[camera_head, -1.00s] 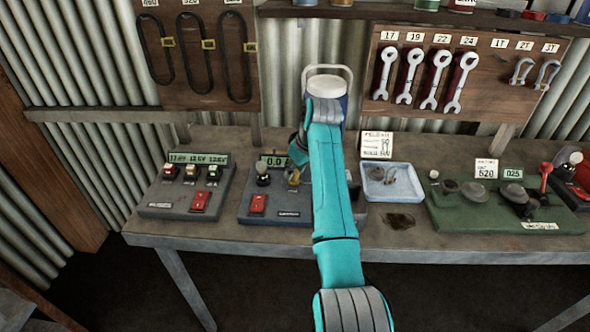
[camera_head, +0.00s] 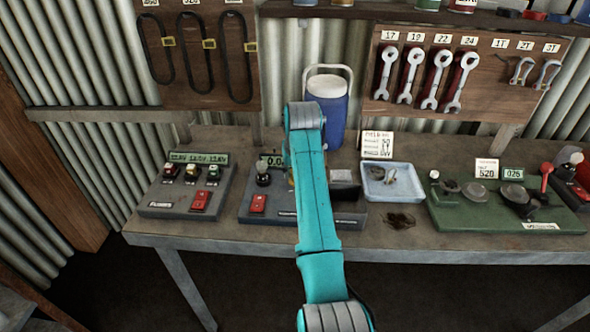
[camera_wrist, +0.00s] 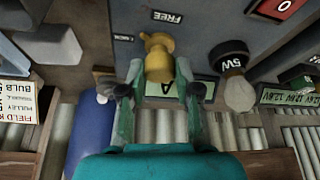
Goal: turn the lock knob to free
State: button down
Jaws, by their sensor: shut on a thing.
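The brass-yellow lock knob (camera_wrist: 158,48) stands on the grey test unit (camera_wrist: 205,25) in the wrist view. The word FREE is printed on the panel near it, with a smaller label to its left that I cannot read surely. My gripper (camera_wrist: 160,72) has its two fingers on either side of the knob and is shut on it. In the head view my teal arm hides the gripper and most of the knob; the grey unit (camera_head: 288,217) shows on the bench around it.
A black knob with a bulb (camera_wrist: 234,62) stands right beside the gripper. On the bench (camera_head: 235,145) are a three-switch unit (camera_head: 165,208) at left, a blue jug (camera_head: 333,118) behind, and a pale blue tray (camera_head: 393,200) and green unit (camera_head: 455,218) at right.

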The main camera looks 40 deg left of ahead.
jog(key=m+h, duration=0.1)
jog(key=m, duration=0.2)
jog(key=m+t+h, duration=0.1)
jog(key=m, duration=0.2)
jog(key=shift+s+a, duration=0.1)
jog(key=shift+a, duration=0.05)
jog(key=m+h, duration=0.2)
jog(key=m, duration=0.3)
jog(key=shift+m, duration=0.4)
jog(key=shift+h, duration=0.3)
jog(key=c, duration=0.8)
grip_release()
jog(key=shift+a+r, duration=0.1)
jog(key=v, duration=1.1)
jog(key=shift+s+r, duration=0.25)
jog(key=shift+r, duration=0.1)
